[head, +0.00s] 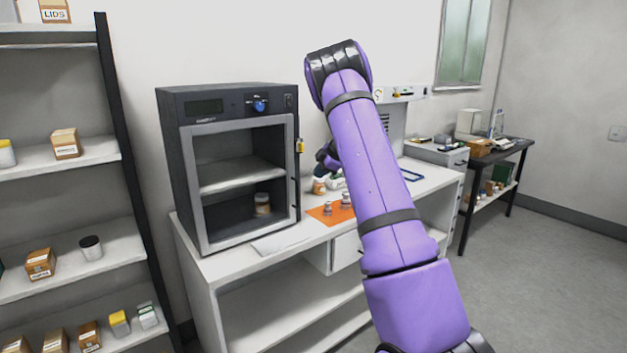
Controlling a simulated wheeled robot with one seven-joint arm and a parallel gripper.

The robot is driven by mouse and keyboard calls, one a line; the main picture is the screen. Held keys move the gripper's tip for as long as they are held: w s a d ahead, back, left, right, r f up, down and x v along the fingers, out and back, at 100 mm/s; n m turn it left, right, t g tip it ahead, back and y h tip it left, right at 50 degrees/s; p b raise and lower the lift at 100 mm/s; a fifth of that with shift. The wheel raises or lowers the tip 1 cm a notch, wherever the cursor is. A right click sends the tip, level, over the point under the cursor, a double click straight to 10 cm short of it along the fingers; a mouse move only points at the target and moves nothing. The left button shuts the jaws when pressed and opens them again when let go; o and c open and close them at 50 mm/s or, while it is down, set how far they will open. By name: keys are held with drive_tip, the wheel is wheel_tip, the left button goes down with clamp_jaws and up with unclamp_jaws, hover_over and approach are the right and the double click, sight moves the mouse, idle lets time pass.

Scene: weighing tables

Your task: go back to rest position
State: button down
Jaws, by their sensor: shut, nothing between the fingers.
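My purple arm reaches up from the bottom right to a dark elbow joint near the top middle. Behind it, a small dark purple part of my wrist shows just right of the cabinet. My gripper's fingers are hidden behind the arm. A dark drying-oven-like cabinet (178,170) stands on the white bench (228,262) left of my arm. Its front shows a shelf inside, and a small jar (262,204) stands on its floor. An orange mat (318,212) lies on the bench right of the cabinet, with small grey pieces (328,209) on it.
A shelf rack (131,140) with small boxes and jars stands at the left. Small containers (319,186) stand behind the mat. A dark side table (513,150) with equipment stands at the back right. The grey floor (540,270) at the right is clear.

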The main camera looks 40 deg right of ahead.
drive_tip(key=shift+s+r, duration=0.15)
drive_tip(key=shift+r, duration=0.1)
drive_tip(key=s+a+r+m+t+h, duration=0.1)
drive_tip(key=a+r+m+t+h, duration=0.3)
drive_tip(key=r, duration=0.7)
drive_tip(key=s+a+r+m+t+h, duration=0.15)
drive_tip(key=a+r, duration=0.35)
drive_tip(key=r, duration=0.6)
drive_tip(key=s+a+r+m+h, duration=0.2)
drive_tip(key=s+a+r+m, duration=0.2)
drive_tip(key=s+a, duration=0.15)
drive_tip(key=s+a+f+m+g+y, duration=0.1)
drive_tip(key=s+a+f+g, duration=0.1)
drive_tip(key=s+a, duration=0.6)
drive_tip(key=s+a+f+m+g+y, duration=0.1)
drive_tip(key=s+a, duration=0.7)
drive_tip(key=s, duration=0.8)
drive_tip(key=s+a+f+m+g+y, duration=0.1)
drive_tip(key=s+a+f+g+y, duration=0.2)
drive_tip(key=s+a+f, duration=0.3)
drive_tip(key=s+a+g, duration=0.1)
drive_tip(key=s+a, duration=0.2)
drive_tip(key=s, duration=0.2)
drive_tip(key=shift+s+f, duration=0.2)
drive_tip(key=shift+s, duration=0.2)
drive_tip(key=shift+d, duration=0.1)
